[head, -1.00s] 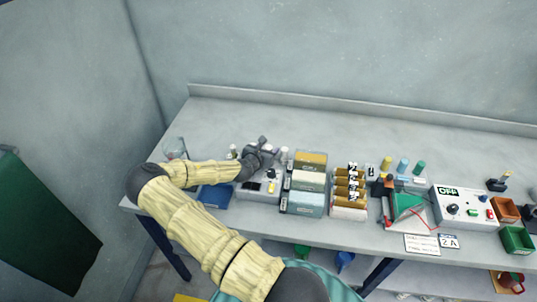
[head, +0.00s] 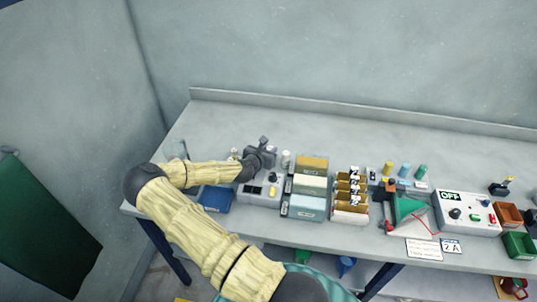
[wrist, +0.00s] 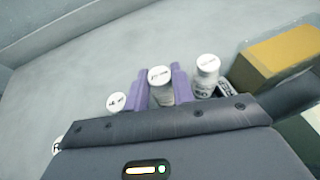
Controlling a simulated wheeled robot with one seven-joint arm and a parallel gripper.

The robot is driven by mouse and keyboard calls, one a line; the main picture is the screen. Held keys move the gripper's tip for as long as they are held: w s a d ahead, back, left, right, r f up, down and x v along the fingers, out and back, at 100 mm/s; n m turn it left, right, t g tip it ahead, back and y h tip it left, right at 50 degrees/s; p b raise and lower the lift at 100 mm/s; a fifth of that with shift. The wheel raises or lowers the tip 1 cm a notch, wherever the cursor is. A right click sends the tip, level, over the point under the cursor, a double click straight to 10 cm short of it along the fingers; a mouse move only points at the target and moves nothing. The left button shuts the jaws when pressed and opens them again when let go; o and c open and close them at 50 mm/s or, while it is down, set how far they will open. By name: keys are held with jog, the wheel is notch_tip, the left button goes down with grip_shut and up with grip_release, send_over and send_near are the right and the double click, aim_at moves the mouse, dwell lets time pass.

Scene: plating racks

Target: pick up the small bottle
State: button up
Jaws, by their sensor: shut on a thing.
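In the wrist view, a small white-capped bottle (wrist: 160,84) stands between the two purple fingers of my gripper (wrist: 160,88). The fingers are shut on it, one on each side. Its lower part is hidden by the gripper body. In the head view my gripper (head: 264,148) is at the back left of the bench, and the held bottle is hidden there. A second white-capped bottle (wrist: 206,75) stands just right of the fingers, and it also shows in the head view (head: 286,158). A third white cap (wrist: 117,102) is left of the fingers.
A grey device (head: 262,191) and a blue tray (head: 216,198) are in front. A control box marked OFF (head: 466,212) is at the right. The bench behind my gripper is clear.

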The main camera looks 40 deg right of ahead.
notch_tip(320, 180, up, 8)
jog(key=shift+r+b, duration=0.25)
jog(key=shift+b, duration=0.65)
